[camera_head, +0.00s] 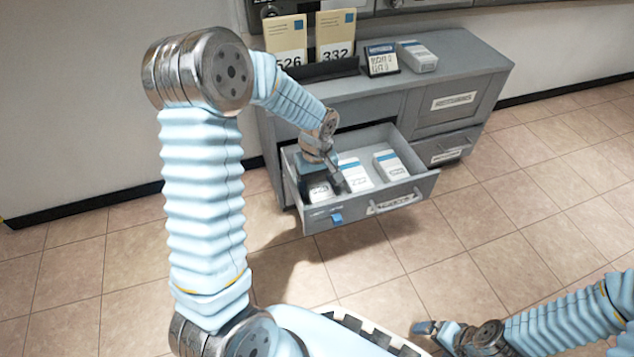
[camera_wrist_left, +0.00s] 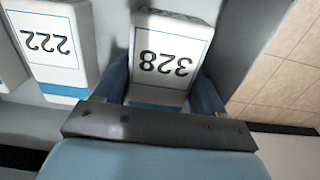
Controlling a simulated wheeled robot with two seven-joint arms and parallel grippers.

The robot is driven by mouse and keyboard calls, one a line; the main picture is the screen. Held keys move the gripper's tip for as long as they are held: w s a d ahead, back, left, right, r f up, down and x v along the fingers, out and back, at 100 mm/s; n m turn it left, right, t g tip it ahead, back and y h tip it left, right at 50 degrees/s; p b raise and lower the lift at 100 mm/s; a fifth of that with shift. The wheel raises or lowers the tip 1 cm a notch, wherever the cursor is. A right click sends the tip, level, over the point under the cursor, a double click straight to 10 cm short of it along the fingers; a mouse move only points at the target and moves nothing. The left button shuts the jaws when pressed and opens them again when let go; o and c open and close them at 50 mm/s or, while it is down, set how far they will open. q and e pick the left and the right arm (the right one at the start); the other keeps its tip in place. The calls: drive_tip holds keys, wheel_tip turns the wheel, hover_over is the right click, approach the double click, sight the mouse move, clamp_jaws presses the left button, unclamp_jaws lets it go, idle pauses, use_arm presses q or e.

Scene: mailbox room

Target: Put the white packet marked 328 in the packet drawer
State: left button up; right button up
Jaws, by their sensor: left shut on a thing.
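The white packet marked 328 (camera_wrist_left: 165,62) sits between the two blue fingers of my left gripper (camera_wrist_left: 162,86) in the left wrist view. The gripper is shut on it. In the head view my left gripper (camera_head: 326,178) reaches down into the left part of the open packet drawer (camera_head: 352,213), and the packet (camera_head: 319,191) is partly hidden by it. Whether the packet touches the drawer floor cannot be told. My right gripper (camera_head: 432,328) is low at the bottom right, away from the drawer; its jaw opening is unclear.
A packet marked 222 (camera_head: 355,175) and another white packet (camera_head: 390,165) lie in the drawer to the right. Envelopes marked 526 (camera_head: 286,38) and 332 (camera_head: 336,36), a small sign (camera_head: 381,60) and a boxed packet (camera_head: 417,57) stand on the grey cabinet (camera_head: 462,52).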

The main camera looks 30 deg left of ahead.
use_arm(q)
drive_tip(key=o, duration=1.2)
wheel_tip(320, 180, up, 14)
drive_tip(key=p, duration=0.4)
drive_tip(key=shift+f, duration=0.15)
